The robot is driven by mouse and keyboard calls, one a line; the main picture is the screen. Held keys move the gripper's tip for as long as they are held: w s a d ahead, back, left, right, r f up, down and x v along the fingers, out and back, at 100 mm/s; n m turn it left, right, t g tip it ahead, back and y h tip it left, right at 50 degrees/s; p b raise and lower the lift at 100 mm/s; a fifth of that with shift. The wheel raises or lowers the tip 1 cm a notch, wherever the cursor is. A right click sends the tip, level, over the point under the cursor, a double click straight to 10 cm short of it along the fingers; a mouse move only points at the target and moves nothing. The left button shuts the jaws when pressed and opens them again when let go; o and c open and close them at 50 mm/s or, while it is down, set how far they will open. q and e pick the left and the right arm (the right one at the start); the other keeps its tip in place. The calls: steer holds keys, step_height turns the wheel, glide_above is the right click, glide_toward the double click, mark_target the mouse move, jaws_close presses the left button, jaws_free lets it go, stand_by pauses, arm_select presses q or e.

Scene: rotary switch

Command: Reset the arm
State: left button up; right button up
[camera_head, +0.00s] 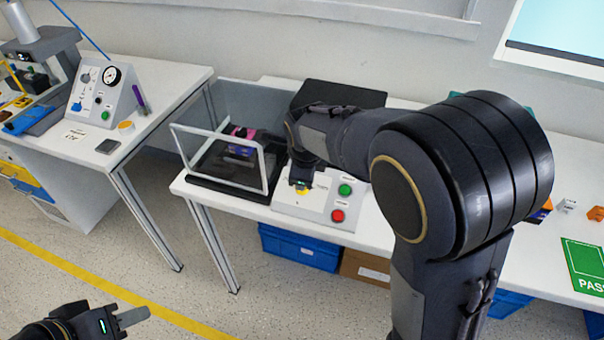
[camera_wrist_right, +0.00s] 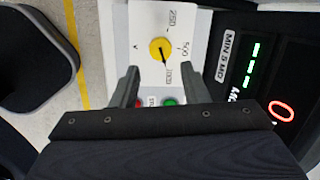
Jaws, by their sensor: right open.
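The yellow rotary knob (camera_wrist_right: 160,50) sits on a white panel marked 250, 500 and what looks like 1000. Its dark pointer aims toward the last mark. In the head view the knob (camera_head: 303,194) shows partly beneath my right arm, on the control box (camera_head: 322,208). My right gripper (camera_wrist_right: 160,73) is open and empty, its two fingers apart and short of the knob in the wrist view. In the head view its fingers are mostly hidden by the arm. My left gripper (camera_head: 132,318) is at the lower left, away from the table; its finger gap is not clear.
A green button (camera_head: 345,189) and a red button (camera_head: 338,215) are on the box. A clear-walled enclosure (camera_head: 268,172) stands left of it. A display (camera_wrist_right: 278,75) shows a red 0. Blue bins (camera_head: 300,250) sit below the table.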

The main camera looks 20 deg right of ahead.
stand_by(0.3)
steer(key=s+d+r+n+y, duration=0.2)
steer(key=s+d+n, duration=0.1)
steer(key=s+n, duration=0.7)
steer(key=s+d+r+n+t+y+p, duration=0.1)
steer(key=s+d+r+n+y, duration=0.1)
steer(key=s+n, duration=0.9)
steer(key=s+d+r, duration=0.1)
steer(key=s, duration=0.3)
steer(key=shift+s, duration=0.4)
steer(key=shift+r, duration=0.1)
stand_by(1.8)
